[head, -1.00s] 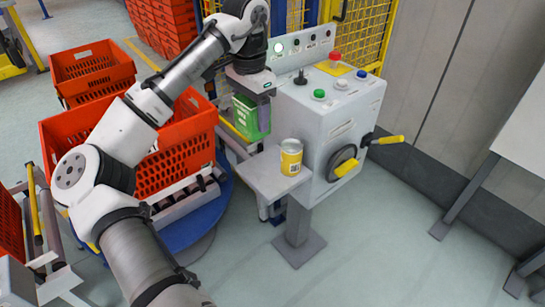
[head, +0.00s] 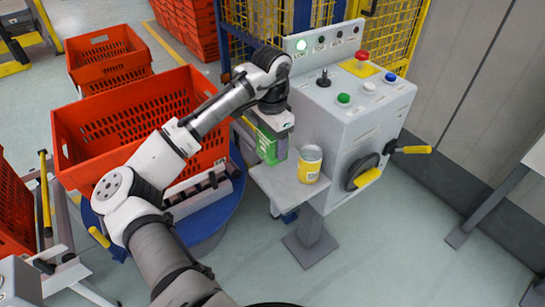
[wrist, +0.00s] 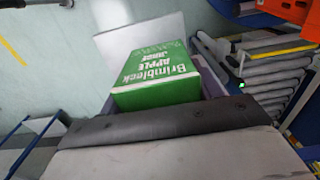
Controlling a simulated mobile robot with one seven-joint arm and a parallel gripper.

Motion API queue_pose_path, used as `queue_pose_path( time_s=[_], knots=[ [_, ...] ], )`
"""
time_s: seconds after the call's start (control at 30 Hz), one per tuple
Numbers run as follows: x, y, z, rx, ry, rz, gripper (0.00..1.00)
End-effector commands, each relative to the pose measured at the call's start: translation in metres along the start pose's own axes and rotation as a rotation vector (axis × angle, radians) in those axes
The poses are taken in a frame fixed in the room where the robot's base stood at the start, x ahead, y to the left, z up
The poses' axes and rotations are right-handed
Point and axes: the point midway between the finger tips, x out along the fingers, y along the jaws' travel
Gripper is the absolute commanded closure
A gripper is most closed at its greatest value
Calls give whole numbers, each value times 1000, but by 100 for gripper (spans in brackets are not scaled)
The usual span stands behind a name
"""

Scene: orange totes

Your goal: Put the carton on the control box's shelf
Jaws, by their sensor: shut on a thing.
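A green and white carton (head: 268,146) is held by my gripper (head: 274,133). In the wrist view the carton (wrist: 155,78) shows the words "Brimbleck Apple Juice". My gripper is shut on it. In the head view the carton hangs at the left back edge of the control box's grey shelf (head: 283,192); I cannot tell whether it touches the shelf. The control box (head: 340,130) is light grey with coloured buttons on top. A pale flat surface, likely the shelf, lies beyond the carton in the wrist view (wrist: 140,36).
A yellow can (head: 310,165) stands on the shelf's right part, close to the box. An orange tote (head: 95,135) sits left of the shelf, with another tote (head: 108,58) behind it. Open floor lies in front.

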Motion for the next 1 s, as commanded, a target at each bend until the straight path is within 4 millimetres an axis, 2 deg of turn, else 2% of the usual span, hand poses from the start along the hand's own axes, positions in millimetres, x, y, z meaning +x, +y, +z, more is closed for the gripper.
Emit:
queue_pose_path(
  time_s=[0.1, 0.33, 0.53, 0.9, 0.93, 1.0],
  knots=[
    [18, 1, 0, 1, -1, 1, 67],
    [36, 0, 0, 1, 0, 1, 67],
    [63, 0, 0, 1, 0, 1, 67],
    [69, 1, 0, 2, 1, 1, 67],
    [69, 0, 0, 2, 1, 1, 33],
    [69, 0, 0, 2, 0, 0, 23]
  ],
)
